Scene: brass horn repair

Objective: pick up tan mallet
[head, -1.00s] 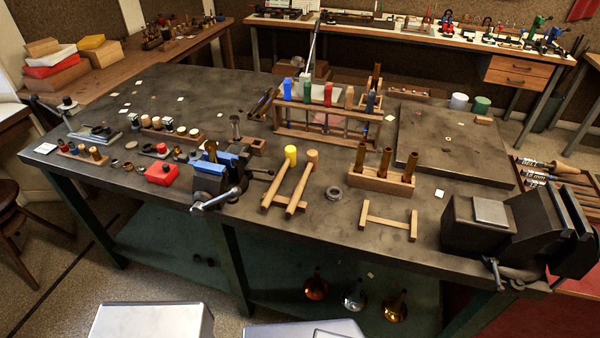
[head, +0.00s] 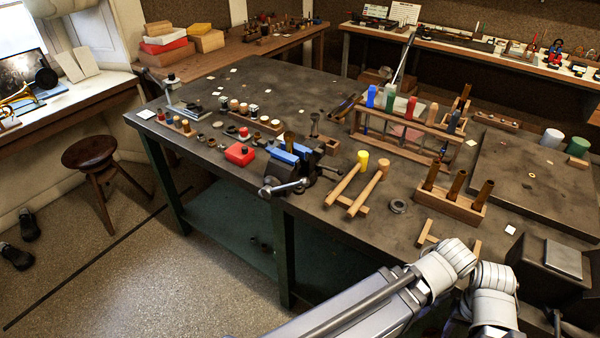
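The tan mallet (head: 367,193) lies on the dark workbench, its tan cylindrical head toward the back and its handle toward the front edge. A similar mallet with a yellow head (head: 363,158) lies just left of it, nearly parallel. Both handles rest across a small wooden support (head: 339,201). Nothing holds either mallet. Pale grey links of one of my arms reach in at the bottom right, in front of the bench. Neither gripper shows in the head view.
A blue-jawed vise (head: 290,165) stands left of the mallets. A grey ring (head: 398,206) and a wooden block with brass tubes (head: 452,202) lie to the right. A screwdriver rack (head: 405,140) stands behind. My arm partly covers a second wooden support (head: 428,233).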

